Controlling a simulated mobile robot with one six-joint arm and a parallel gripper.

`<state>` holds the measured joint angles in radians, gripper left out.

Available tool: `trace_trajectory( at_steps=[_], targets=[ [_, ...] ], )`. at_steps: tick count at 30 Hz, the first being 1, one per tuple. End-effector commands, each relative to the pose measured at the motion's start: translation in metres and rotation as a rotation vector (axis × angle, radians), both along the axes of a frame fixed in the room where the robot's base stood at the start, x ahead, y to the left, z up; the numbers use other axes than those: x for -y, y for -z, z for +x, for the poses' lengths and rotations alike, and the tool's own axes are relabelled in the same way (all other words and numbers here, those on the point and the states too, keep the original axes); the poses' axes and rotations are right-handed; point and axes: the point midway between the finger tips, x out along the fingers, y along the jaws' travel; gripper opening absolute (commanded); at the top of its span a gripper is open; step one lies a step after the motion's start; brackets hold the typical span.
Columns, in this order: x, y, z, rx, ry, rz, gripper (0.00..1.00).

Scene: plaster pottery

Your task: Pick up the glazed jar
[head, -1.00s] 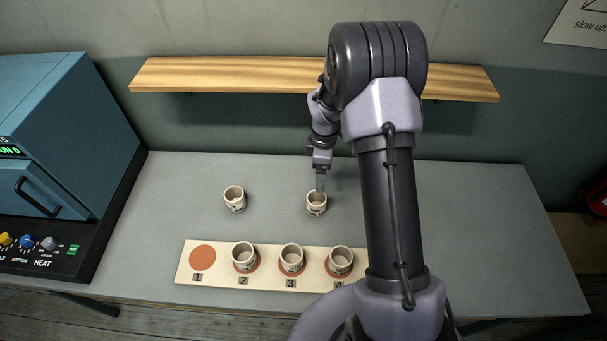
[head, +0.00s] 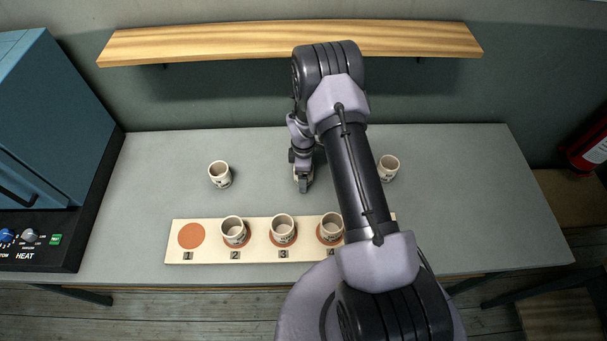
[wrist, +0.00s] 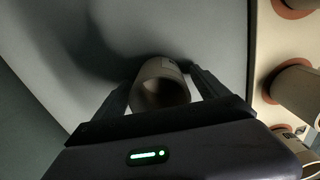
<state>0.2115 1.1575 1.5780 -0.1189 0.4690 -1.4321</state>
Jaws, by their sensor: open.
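Several similar pale jars with dark markings show in the head view; I cannot tell by look which one is the glazed jar. One jar is mostly hidden behind my gripper (head: 304,185) in the head view. The wrist view shows this jar (wrist: 160,84) between the two open fingers of my gripper (wrist: 163,88), with its dark mouth towards the camera. The fingers stand on either side of it, and I cannot tell whether they touch it. Another jar (head: 220,174) stands on the bench to the left, and another (head: 388,167) to the right, beside my arm.
A pale board (head: 206,256) with numbered round spots lies along the bench front. Spot 1 (head: 191,236) is empty; spots 2, 3 and 4 hold jars. A blue kiln (head: 60,110) stands at left and a wooden shelf (head: 200,44) hangs behind. The bench's right side is clear.

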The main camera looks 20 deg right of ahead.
Motion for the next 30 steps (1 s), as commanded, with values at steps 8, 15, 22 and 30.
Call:
trace_trajectory(
  at_steps=[8,15,22,30],
  targets=[
    [0.000,0.000,0.000,-0.001,0.000,0.000,0.39],
    [0.000,-0.001,0.000,0.000,0.000,0.000,0.11],
    [0.000,-0.025,0.001,0.002,0.001,0.000,0.11],
    [0.000,-0.091,0.000,0.001,0.001,0.000,0.11]
  ],
)
